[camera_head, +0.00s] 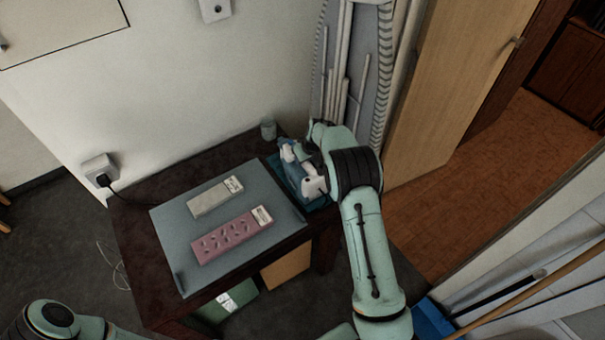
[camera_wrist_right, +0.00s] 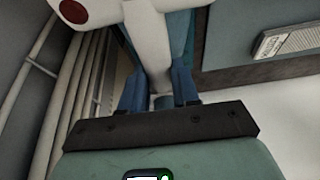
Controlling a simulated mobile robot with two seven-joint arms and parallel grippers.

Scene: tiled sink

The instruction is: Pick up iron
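The iron (camera_head: 297,170), white and blue, is at the far right corner of the dark table, over a blue base or mat. My right arm reaches down to it from the right, and its wrist partly hides it. In the right wrist view, the iron's white handle (camera_wrist_right: 152,45) runs down between the two blue fingers of my right gripper (camera_wrist_right: 160,85). The fingers are close together and appear to press on both sides of the handle. A red spot shows on the white body. My left gripper is out of view; only part of that arm shows at bottom left.
A grey mat (camera_head: 180,245) covers the table (camera_head: 135,273). A beige power strip (camera_head: 214,197) and a pink one (camera_head: 229,237) lie on it. A cup (camera_head: 268,129) stands at the back edge.

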